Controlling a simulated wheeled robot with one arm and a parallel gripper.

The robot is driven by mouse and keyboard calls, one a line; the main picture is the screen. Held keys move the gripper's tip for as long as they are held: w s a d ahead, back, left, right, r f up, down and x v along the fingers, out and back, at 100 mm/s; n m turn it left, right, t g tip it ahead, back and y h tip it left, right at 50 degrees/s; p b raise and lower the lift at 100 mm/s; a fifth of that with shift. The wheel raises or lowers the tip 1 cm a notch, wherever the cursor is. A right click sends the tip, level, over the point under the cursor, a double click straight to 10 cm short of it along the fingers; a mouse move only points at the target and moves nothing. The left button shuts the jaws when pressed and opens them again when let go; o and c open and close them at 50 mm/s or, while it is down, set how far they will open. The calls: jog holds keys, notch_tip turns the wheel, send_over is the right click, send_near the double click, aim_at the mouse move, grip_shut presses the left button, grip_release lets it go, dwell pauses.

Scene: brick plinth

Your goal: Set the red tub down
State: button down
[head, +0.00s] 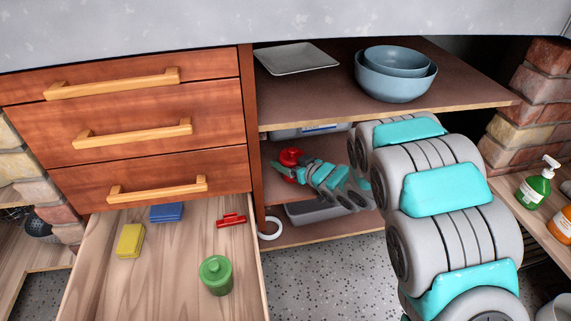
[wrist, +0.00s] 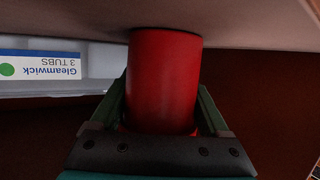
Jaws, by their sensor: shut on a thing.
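In the wrist view the red tub (wrist: 163,80) stands between the two dark green fingers of my gripper (wrist: 163,105). Its top end comes up against a pale surface at the top of that view; I cannot tell whether they touch.
A pale box with a "Gleamwick 3 TUBS" label (wrist: 60,75) is behind, left of the tub. Bowls (head: 395,82) and a tray (head: 296,58) occupy the upper shelf. A grey bin (head: 312,212) sits below. An open drawer (head: 170,270) holds a green jar (head: 215,276) and small items.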

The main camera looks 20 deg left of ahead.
grip_release()
dwell(0.3)
jog(key=shift+d+r, duration=0.15)
jog(key=p+v, duration=0.1)
jog(key=v, duration=1)
jog(key=shift+s+d+p, duration=0.25)
jog(key=shift+d+p, duration=0.1)
jog(key=shift+p, duration=0.05)
